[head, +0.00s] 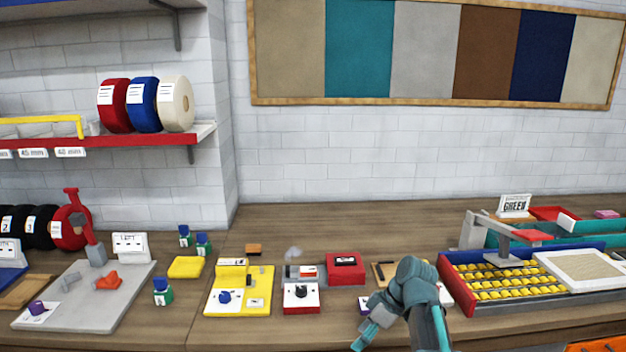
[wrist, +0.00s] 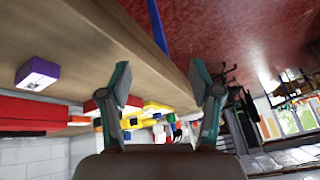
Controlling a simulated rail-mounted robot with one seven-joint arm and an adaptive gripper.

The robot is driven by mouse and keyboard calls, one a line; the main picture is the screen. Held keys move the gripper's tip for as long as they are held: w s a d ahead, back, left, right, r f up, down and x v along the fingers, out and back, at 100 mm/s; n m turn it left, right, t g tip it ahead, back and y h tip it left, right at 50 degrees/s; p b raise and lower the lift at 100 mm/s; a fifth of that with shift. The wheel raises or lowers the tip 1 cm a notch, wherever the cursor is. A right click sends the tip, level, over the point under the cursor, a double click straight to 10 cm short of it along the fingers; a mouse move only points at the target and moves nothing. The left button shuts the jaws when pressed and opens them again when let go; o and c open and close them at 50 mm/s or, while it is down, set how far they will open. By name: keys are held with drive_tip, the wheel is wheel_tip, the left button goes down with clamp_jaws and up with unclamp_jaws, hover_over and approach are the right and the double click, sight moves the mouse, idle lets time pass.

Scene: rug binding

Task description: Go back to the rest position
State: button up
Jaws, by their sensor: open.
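My gripper (head: 366,335) is low in the front middle of the head view, at the front edge of the wooden bench (head: 400,240). In the wrist view my gripper (wrist: 160,90) shows two teal fingers spread apart with nothing between them. The wrist view looks tilted along the bench edge, with the bench top (wrist: 100,30) on the left and a dark red surface at the upper right. A small purple block with a white label (wrist: 38,73) lies on the bench to the left of the fingers, apart from them.
A yellow fixture (head: 258,290), a red-and-white box with a knob (head: 301,298) and a red block (head: 345,268) stand left of my arm. A roller tray with yellow rollers (head: 500,283) stands close on the right. A grey plate (head: 75,310) lies far left.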

drive_tip(key=s+d+f+m+g+h+p, duration=0.15)
drive_tip(key=s+f+m, duration=0.4)
drive_tip(key=f, duration=0.85)
drive_tip(key=s+f+m+g+h+p, duration=0.1)
drive_tip(key=s+f+m+g, duration=0.15)
drive_tip(key=s+f, duration=0.9)
drive_tip(key=s+d+f+m+g+h+p, duration=0.1)
drive_tip(key=s+f+m, duration=0.1)
drive_tip(key=s+f, duration=0.6)
drive_tip(key=s+d+f+m+g+h+p, duration=0.1)
drive_tip(key=s+d+f+m+g+h, duration=0.1)
drive_tip(key=s+f, duration=0.6)
drive_tip(key=s+m, duration=0.1)
drive_tip(key=s, duration=0.5)
drive_tip(key=shift+d+f+m, duration=0.25)
drive_tip(key=shift+d+m, duration=0.05)
